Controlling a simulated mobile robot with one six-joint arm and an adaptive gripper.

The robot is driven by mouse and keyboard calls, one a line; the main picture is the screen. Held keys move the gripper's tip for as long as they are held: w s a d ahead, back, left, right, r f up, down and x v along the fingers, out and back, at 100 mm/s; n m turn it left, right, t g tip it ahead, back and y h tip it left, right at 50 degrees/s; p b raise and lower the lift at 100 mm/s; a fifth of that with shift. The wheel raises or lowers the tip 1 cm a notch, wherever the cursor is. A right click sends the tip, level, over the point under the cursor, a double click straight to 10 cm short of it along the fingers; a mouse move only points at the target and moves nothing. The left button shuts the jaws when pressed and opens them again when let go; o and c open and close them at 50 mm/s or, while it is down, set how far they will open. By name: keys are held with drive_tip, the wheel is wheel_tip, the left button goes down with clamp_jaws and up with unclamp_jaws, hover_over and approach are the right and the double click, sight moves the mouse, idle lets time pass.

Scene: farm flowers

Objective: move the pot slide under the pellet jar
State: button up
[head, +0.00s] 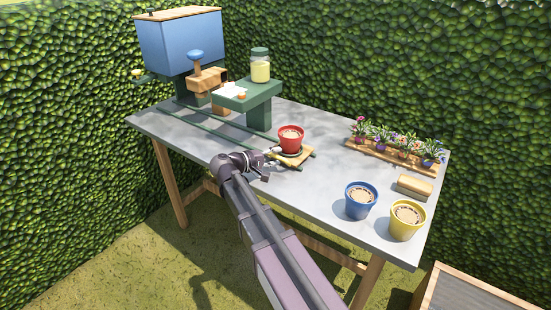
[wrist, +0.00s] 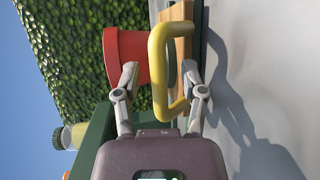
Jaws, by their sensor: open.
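The pot slide (head: 308,154) is a small wooden board on green rails on the table. A red pot (head: 291,140) filled with brown soil stands upright on it. In the wrist view the slide (wrist: 182,15) carries a yellow handle (wrist: 157,75), and the red pot (wrist: 125,55) shows beside it. My gripper (wrist: 160,68) is open, with one finger on each side of the handle; I cannot tell whether either touches it. The pellet jar (head: 260,66), clear with pale yellow contents, sits on a green stand (head: 256,94) further back along the rails; it also shows in the wrist view (wrist: 72,136).
A blue hopper box (head: 180,42) and a wooden block with a blue knob (head: 196,60) stand at the back left. A flower tray (head: 385,158), a blue pot (head: 360,202), a yellow pot (head: 407,222) and a wooden block (head: 415,186) are on the right. The rails (head: 215,124) between slide and stand look clear.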

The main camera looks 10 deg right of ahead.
drive_tip(key=shift+d, duration=0.1)
clamp_jaws()
drive_tip(key=shift+w, duration=0.1)
drive_tip(key=w+a, duration=1.5)
drive_tip(key=shift+w+a, duration=0.3)
unclamp_jaws()
drive_tip(key=shift+s+d, duration=0.1)
